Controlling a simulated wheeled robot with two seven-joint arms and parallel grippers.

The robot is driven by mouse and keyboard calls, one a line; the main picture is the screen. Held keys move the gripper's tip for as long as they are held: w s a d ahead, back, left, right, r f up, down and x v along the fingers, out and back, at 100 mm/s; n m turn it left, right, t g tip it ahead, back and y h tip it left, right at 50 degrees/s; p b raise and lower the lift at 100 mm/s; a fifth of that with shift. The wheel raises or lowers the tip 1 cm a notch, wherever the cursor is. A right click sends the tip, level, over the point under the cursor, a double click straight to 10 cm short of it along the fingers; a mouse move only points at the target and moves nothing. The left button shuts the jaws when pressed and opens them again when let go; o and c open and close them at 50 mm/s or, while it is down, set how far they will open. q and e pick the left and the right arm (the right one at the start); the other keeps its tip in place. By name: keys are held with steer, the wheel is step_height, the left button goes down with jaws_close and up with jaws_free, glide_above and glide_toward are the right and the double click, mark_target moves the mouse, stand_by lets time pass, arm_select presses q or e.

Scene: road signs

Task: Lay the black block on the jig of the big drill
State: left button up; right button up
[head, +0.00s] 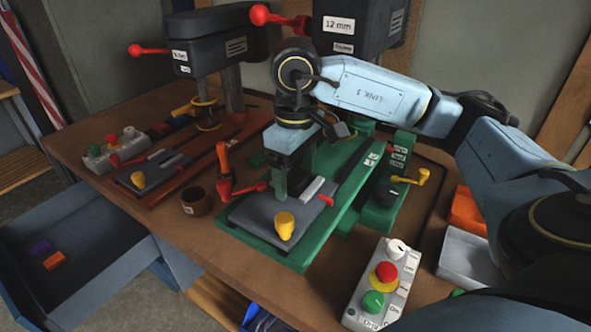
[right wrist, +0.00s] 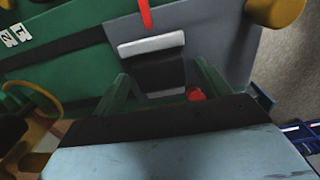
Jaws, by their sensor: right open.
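The big drill (head: 362,30), labelled 12 mm, stands at the back, with its grey jig (head: 258,215) on a green base in front. In the right wrist view, the black block (right wrist: 158,72) lies on the jig (right wrist: 215,35) between two pale bars. My right gripper (head: 293,188) is open, fingers down, low over the jig. In the right wrist view its green fingers (right wrist: 160,92) stand apart near the two ends of the block; I cannot tell whether they touch it. In the head view the gripper hides the block. My left gripper is not in view.
A smaller drill (head: 205,45) stands at the left. A yellow knob (head: 284,226) and red-handled lever (head: 240,188) flank the jig. A button box (head: 380,285), grey tray (head: 465,252) and orange tray (head: 466,211) are at the right. A cup (head: 196,202) stands left.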

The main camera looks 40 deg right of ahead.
mark_target(296, 178)
step_height(296, 178, up, 12)
steer(key=p, duration=0.3)
steer(key=shift+r, duration=0.15)
stand_by(0.4)
